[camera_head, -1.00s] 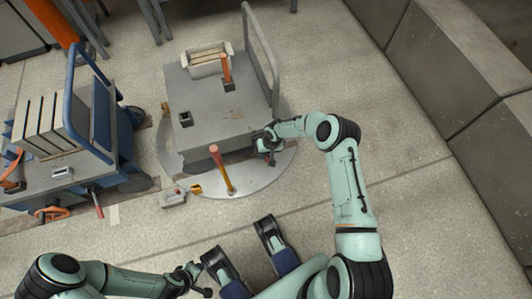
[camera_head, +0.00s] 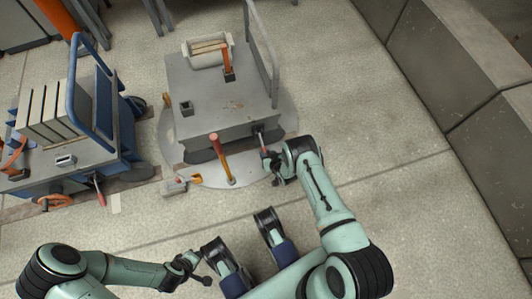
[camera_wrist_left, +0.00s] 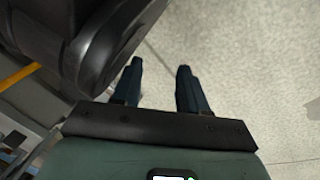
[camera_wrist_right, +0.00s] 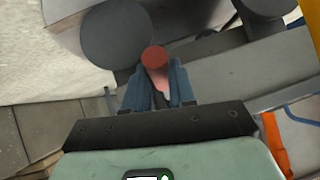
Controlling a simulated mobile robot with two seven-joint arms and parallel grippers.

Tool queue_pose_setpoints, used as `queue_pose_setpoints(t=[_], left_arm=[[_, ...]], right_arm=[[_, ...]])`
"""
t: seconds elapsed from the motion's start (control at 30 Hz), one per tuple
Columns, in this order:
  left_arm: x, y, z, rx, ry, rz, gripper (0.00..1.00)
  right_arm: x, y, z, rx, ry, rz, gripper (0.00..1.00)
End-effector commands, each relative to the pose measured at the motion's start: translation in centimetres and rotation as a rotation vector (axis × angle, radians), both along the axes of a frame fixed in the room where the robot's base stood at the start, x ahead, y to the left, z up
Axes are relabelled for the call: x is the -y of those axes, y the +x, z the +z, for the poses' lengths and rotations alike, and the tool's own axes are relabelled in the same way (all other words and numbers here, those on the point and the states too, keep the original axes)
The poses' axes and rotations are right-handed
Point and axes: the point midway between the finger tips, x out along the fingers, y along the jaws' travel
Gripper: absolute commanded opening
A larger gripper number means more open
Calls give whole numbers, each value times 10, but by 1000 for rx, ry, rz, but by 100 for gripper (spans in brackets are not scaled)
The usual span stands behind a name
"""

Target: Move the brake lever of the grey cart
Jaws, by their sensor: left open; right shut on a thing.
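The grey cart (camera_head: 205,105) stands on a round plate set in the floor. Its brake lever (camera_head: 262,138) sticks out from the front right of the cart, towards me. My right gripper (camera_head: 268,160) is at the lever's outer end. In the right wrist view the lever's red grip (camera_wrist_right: 154,57) sits between the fingers (camera_wrist_right: 160,85), which are shut on it. My left gripper (camera_head: 198,270) hangs low at the left, away from the cart. The left wrist view shows its two fingers (camera_wrist_left: 160,85) apart with nothing between them.
A blue cart (camera_head: 75,155) with upright panels stands at the left. A low concrete wall (camera_head: 450,80) runs along the right. The floor between wall and cart is clear.

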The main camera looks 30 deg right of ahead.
Motion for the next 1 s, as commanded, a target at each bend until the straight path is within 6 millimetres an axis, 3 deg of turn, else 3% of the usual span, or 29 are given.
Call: queue_pose_setpoints(t=[0.1, 0.4, 0.93, 0.97, 1.0], left_arm=[[-3, -16, -16, -55, -2, 5, 43], [-6, -39, -30, -131, -7, 11, 43], [-6, -43, -32, -145, -8, 12, 43], [-6, -43, -32, -145, -8, 12, 43], [-6, -43, -32, -145, -8, 12, 43]], right_arm=[[0, -2, -13, 60, -15, -1, 0], [0, 0, -20, 161, -38, -1, 0], [0, 1, -21, 183, -43, 0, 0], [0, 1, -21, 183, -43, 0, 34], [0, 1, -21, 183, -43, 0, 48]])
